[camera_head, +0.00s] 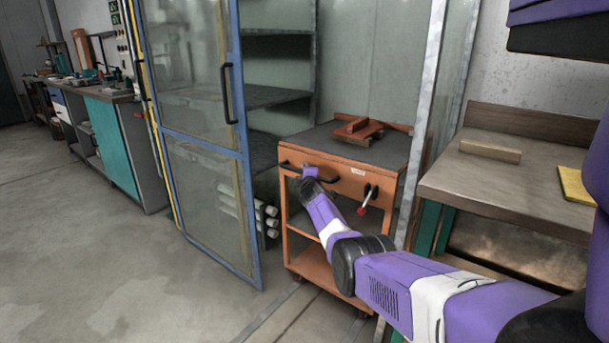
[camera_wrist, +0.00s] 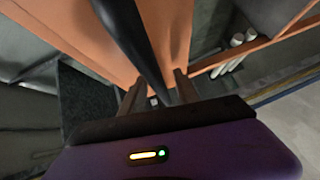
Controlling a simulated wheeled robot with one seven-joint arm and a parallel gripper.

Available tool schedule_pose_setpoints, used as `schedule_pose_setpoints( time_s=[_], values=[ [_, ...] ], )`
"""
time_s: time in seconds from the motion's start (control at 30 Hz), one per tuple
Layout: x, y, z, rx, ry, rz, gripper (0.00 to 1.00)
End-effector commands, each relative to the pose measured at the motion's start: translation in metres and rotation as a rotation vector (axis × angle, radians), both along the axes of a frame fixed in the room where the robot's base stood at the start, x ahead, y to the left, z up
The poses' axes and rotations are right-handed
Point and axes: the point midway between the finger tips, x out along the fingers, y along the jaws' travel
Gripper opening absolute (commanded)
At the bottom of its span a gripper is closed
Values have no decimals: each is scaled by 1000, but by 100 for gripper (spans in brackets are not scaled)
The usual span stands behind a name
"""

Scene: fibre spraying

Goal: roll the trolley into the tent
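The orange trolley (camera_head: 335,180) with a dark top stands upright in the tent's opening, its back part behind the right post. Its black handle (camera_head: 292,168) faces me. In the wrist view the handle bar (camera_wrist: 133,42) runs between the fingers of my gripper (camera_wrist: 160,88), which look closed around it. My gripper (camera_head: 308,176) also shows at the handle in the head view. The tent (camera_head: 375,60) is a clear-walled enclosure. Its blue-framed door (camera_head: 243,150) stands open on the left.
A reddish-brown wooden piece (camera_head: 358,130) lies on the trolley, and a red-knobbed lever (camera_head: 366,200) sits on its front. Shelves (camera_head: 280,95) and pale rolls (camera_head: 268,215) are left of it. A workbench (camera_head: 510,190) stands close on the right. Floor at left is clear.

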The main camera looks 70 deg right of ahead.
Motion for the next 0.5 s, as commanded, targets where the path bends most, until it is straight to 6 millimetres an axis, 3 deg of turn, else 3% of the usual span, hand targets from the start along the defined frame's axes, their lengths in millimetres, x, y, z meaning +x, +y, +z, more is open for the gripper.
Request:
schedule_pose_setpoints(
  time_s=[0.27, 0.5],
  values=[
    [-4, 6, 5, -1, 2, 0, 38],
    [-15, 27, 10, 0, 1, 0, 38]
  ],
)
